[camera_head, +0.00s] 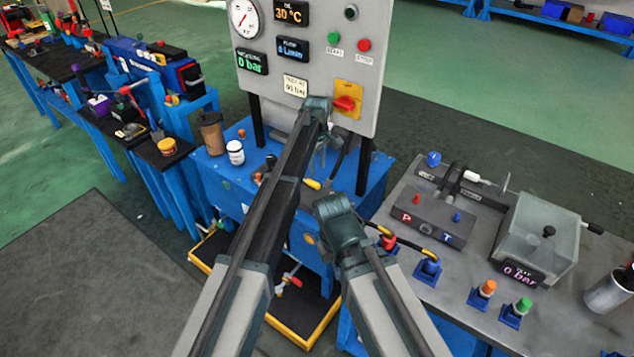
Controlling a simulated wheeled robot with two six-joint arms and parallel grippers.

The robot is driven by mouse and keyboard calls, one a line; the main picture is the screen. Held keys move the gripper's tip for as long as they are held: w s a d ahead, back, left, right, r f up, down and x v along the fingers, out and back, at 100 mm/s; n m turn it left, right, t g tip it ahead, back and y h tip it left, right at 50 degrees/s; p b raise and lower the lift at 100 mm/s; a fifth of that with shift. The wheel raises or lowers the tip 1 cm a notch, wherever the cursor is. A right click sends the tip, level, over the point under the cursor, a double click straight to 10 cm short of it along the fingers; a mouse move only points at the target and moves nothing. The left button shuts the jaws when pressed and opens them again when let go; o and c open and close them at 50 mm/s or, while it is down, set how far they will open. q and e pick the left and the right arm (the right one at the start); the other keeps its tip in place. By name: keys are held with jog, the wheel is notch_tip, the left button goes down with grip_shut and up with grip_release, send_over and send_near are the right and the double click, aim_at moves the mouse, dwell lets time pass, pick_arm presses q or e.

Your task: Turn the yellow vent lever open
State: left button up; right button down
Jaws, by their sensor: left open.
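A small yellow lever-like handle (312,184) shows above the blue power unit (225,185), just right of my left arm. I take it for the vent lever; its mount is hidden behind my arms. My left arm reaches up to the grey panel, and its gripper (322,152) hangs down near the panel's lower edge, above the yellow handle and apart from it. The gripper is open and small in view, partly covered by the arm. My right arm comes up from the bottom and bends in front of the unit. Its gripper does not show.
The grey panel (285,65) carries a gauge, displays and a red knob (344,103) on a yellow plate. A brown cup (212,133) and white jar (235,152) stand on the unit. The bench at right (455,300) holds a valve block, clear box and plugs.

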aim_at(317, 184)
pick_arm(q)
notch_tip(317, 184, down, 7)
jog(key=b, duration=0.7)
jog(key=shift+f, duration=0.2)
jog(key=shift+r, duration=0.1)
grip_shut()
dwell(0.9)
